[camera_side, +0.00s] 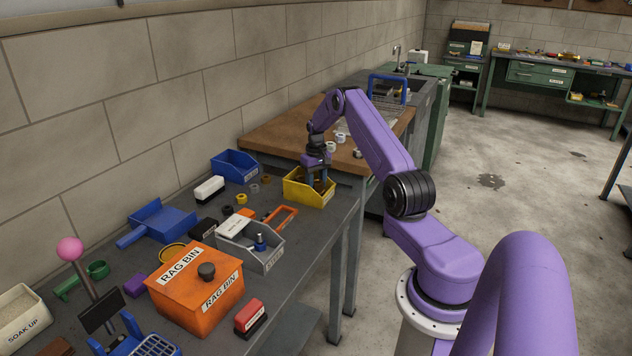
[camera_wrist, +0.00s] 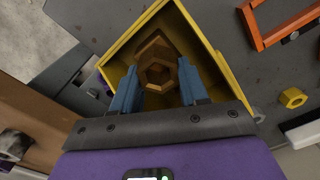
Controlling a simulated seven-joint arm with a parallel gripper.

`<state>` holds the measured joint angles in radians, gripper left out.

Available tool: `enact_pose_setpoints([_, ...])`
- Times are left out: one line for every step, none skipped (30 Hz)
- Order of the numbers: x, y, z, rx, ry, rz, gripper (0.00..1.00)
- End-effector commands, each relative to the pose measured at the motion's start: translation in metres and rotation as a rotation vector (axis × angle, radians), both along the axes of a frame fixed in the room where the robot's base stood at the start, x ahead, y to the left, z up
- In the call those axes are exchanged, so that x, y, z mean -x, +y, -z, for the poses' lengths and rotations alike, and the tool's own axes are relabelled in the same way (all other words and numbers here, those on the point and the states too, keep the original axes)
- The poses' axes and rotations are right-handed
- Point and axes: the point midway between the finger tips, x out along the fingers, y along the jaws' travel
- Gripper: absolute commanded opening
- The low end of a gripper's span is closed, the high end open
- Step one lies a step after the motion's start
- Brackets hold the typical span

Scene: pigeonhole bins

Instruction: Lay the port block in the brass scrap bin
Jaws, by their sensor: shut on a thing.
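My gripper (camera_side: 317,182) reaches down into a yellow bin (camera_side: 299,195) at the far end of the grey bench. In the wrist view its two blue fingers (camera_wrist: 157,66) stand inside the yellow walls (camera_wrist: 122,45). They are closed on a brass-coloured block (camera_wrist: 157,54) with a hexagonal outline, which looks like the port block. The block is inside the bin's outline. Whether it touches the floor or other pieces there, I cannot tell. The bin's label is too small to read in the side view.
A blue bin (camera_side: 229,166) stands behind and left, and a grey bin (camera_side: 252,262) stands nearer. An orange frame (camera_side: 282,218) lies beside the yellow bin. A yellow nut (camera_wrist: 293,97) lies outside the bin. The orange rag bin (camera_side: 190,290) stands further forward.

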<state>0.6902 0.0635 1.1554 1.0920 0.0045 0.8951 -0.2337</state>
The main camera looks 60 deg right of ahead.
Motion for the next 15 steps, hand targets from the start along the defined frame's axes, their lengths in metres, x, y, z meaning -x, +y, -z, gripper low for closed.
enact_pose_setpoints([-0.0008, -0.0007, -0.0005, 0.003, -0.003, 0.000, 0.00])
enact_pose_setpoints([-0.0008, -0.0007, -0.0002, 0.003, -0.003, 0.000, 0.00])
enact_pose_setpoints([-0.0009, -0.0007, 0.0003, 0.003, -0.003, 0.000, 0.00])
enact_pose_setpoints([-0.0009, -0.0007, 0.0007, 0.003, -0.003, 0.000, 0.00])
enact_pose_setpoints([-0.0008, -0.0007, 0.0011, 0.003, -0.003, 0.000, 0.00])
enact_pose_setpoints([-0.0008, -0.0007, 0.0010, 0.003, -0.003, 0.000, 0.53])
enact_pose_setpoints([-0.0008, -0.0007, 0.0011, 0.002, -0.002, 0.000, 0.63])
enact_pose_setpoints([-0.0007, -0.0005, 0.0012, 0.002, -0.002, 0.000, 0.73])
enact_pose_setpoints([-0.0006, -0.0007, 0.0013, 0.002, -0.002, 0.000, 0.73])
enact_pose_setpoints([-0.0004, -0.0009, 0.0013, 0.002, -0.002, 0.000, 0.73])
enact_pose_setpoints([-0.0002, -0.0013, 0.0013, 0.003, -0.003, 0.001, 0.73])
enact_pose_setpoints([0.0002, -0.0017, 0.0014, 0.004, -0.002, 0.001, 0.73])
enact_pose_setpoints([0.0003, -0.0020, 0.0014, 0.004, -0.002, 0.002, 0.73])
enact_pose_setpoints([0.0006, -0.0023, 0.0015, 0.004, -0.002, 0.002, 0.73])
enact_pose_setpoints([0.0009, -0.0026, 0.0015, 0.004, -0.002, 0.003, 0.73])
